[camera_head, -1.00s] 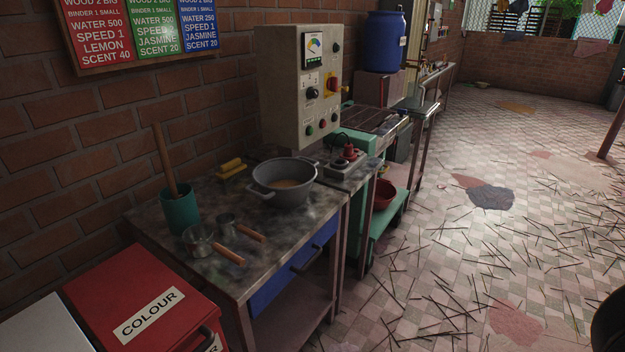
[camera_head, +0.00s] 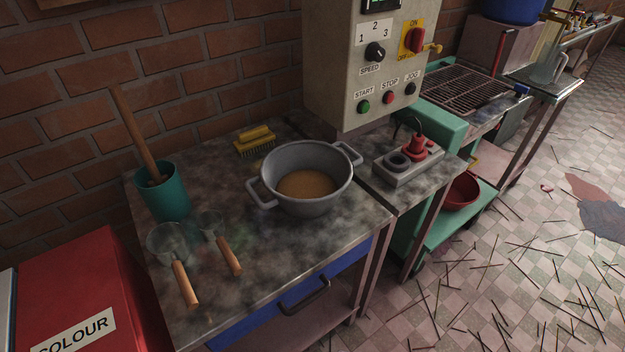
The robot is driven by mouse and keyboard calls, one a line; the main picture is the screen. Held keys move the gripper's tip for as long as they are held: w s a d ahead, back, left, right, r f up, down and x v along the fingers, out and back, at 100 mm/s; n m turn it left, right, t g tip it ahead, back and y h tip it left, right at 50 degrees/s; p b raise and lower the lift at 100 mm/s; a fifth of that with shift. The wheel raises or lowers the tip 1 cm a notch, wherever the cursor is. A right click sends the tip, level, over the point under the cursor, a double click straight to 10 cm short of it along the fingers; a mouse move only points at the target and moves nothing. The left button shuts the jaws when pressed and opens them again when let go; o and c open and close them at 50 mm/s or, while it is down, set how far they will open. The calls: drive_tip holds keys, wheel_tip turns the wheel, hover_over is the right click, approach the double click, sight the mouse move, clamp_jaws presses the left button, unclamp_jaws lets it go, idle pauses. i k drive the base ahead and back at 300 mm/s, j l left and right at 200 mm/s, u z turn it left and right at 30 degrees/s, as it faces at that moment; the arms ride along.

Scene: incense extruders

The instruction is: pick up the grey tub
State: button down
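The grey tub (camera_head: 306,205) stands upright on the stained metal worktop (camera_head: 262,262), near its right side. It is round, with a loop handle at its left front and another at its right back. Brown powder or paste (camera_head: 307,184) lies in its bottom. Nothing is seen touching its handles. My gripper is not in this view.
A teal cup (camera_head: 170,203) with a wooden stick stands at the worktop's left. Two wooden-handled scoops (camera_head: 180,271) lie in front. A yellow brush (camera_head: 254,141) lies behind the tub, a control box (camera_head: 358,75) and a socket block (camera_head: 409,164) to its right.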

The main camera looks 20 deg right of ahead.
sight(306, 178)
drive_tip(key=i+j+u, duration=0.1)
drive_tip(key=u, duration=0.4)
drive_tip(key=i+u, duration=0.3)
drive_tip(key=u, duration=0.15)
